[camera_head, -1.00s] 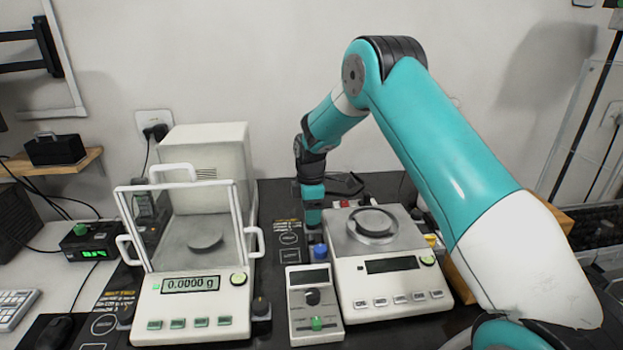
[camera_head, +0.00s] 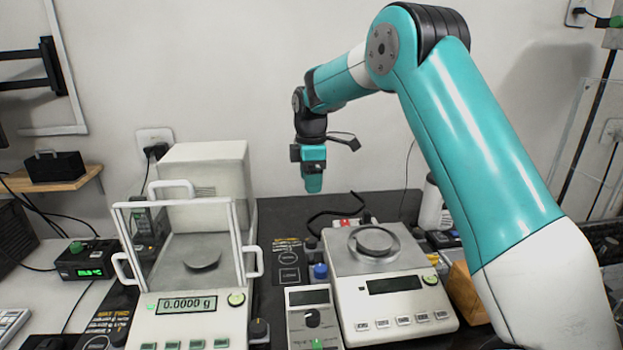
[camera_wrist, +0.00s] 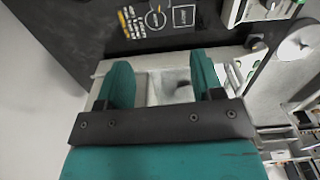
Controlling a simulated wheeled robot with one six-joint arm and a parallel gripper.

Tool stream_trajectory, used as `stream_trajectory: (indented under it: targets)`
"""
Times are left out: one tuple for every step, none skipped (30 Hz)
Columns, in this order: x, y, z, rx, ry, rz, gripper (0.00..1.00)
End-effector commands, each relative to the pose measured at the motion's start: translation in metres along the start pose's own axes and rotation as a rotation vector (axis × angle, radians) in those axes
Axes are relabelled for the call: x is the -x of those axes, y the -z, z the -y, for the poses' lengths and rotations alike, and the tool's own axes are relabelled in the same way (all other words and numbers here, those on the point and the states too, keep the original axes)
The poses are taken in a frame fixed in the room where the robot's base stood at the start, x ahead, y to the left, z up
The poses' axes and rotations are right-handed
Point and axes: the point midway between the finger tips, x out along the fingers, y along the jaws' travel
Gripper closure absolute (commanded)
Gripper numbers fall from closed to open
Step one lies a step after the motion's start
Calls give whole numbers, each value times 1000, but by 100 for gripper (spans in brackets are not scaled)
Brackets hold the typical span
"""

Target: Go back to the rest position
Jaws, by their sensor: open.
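My gripper (camera_head: 313,185) hangs pointing down above the dark mat, behind the two balances, clear of everything around it. In the wrist view its two teal fingers (camera_wrist: 160,85) stand apart with nothing held between them. Beyond the fingers the wrist view shows pale equipment, too close-cropped to name surely. My teal and white arm rises on the right and bends over to the gripper.
An analytical balance (camera_head: 207,305) with a glass shield stands at left, reading 0.0000 g. A second balance (camera_head: 395,310) carries a round metal ring (camera_head: 374,241). A small grey meter (camera_head: 312,318) and a blue-capped item (camera_head: 320,271) stand between them. A white bottle (camera_head: 431,205) is behind.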

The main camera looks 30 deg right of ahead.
Motion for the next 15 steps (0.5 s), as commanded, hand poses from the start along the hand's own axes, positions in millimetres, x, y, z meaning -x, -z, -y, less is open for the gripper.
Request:
stream_trajectory:
  targets:
    - [0,0,0,0,0,0,39]
    - [0,0,0,0,0,0,39]
    - [0,0,0,0,0,0,39]
    - [0,0,0,0,0,0,39]
    - [0,0,0,0,0,0,39]
    - [0,0,0,0,0,0,39]
    - [0,0,0,0,0,0,39]
    - [0,0,0,0,0,0,39]
    - [1,2,2,-2,-1,-2,39]
    - [3,3,5,-6,-2,-4,39]
    - [6,6,9,-11,-4,-7,39]
    - [11,12,18,-23,-6,-14,39]
    - [16,18,28,-35,-9,-22,39]
    - [22,24,40,-53,-12,-32,39]
    - [31,34,59,-80,-13,-49,39]
